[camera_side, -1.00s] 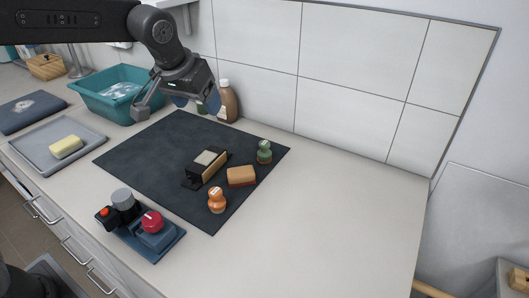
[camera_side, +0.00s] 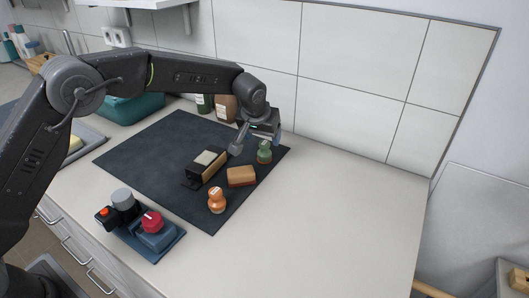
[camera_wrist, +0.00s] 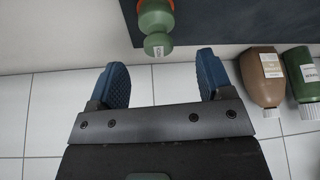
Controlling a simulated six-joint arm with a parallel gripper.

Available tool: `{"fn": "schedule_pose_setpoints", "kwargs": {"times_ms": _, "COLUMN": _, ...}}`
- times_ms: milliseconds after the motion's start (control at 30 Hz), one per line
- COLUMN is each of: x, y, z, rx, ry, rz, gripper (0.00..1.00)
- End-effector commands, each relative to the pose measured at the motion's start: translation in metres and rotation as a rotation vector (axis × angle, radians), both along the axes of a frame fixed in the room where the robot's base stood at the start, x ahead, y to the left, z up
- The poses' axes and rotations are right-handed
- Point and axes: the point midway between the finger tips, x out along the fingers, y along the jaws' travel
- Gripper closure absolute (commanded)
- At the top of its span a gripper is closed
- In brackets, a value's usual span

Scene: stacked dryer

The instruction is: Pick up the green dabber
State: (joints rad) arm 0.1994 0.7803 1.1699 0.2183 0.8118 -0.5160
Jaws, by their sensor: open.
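The green dabber (camera_side: 264,153) stands upright near the right corner of the dark mat (camera_side: 150,152), with a small white label. My gripper (camera_side: 256,143) is open and empty just above and behind it, with one finger to its left. In the wrist view the green dabber (camera_wrist: 156,20) shows at the top, cut by the frame edge. It lies ahead of the gap between the blue fingertips of my gripper (camera_wrist: 162,62), apart from both. I cannot tell the exact height gap.
An orange dabber (camera_side: 216,201), a tan sponge-like block (camera_side: 241,177) and a black holder (camera_side: 205,167) stand on the mat. A brown bottle (camera_side: 226,108) and a green bottle (camera_wrist: 302,72) stand by the tiled wall.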

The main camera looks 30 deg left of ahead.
Motion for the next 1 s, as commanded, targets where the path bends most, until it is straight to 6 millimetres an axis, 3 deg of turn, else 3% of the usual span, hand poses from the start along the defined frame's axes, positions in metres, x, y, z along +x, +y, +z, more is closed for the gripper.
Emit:
{"fn": "schedule_pose_setpoints", "kwargs": {"times_ms": 233, "x": 0.006, "y": 0.001, "z": -0.018, "rx": 0.001, "ry": 0.002, "rz": -0.001, "gripper": 0.27}}
{"fn": "schedule_pose_setpoints", "kwargs": {"times_ms": 533, "x": 0.02, "y": 0.003, "z": -0.056, "rx": 0.0, "ry": 0.0, "rz": -0.001, "gripper": 0.27}}
{"fn": "schedule_pose_setpoints", "kwargs": {"times_ms": 833, "x": 0.022, "y": 0.003, "z": -0.06, "rx": 0.0, "ry": -0.001, "rz": 0.0, "gripper": 0.27}}
{"fn": "schedule_pose_setpoints", "kwargs": {"times_ms": 1000, "x": 0.022, "y": 0.003, "z": -0.06, "rx": 0.0, "ry": -0.001, "rz": 0.0, "gripper": 0.42}}
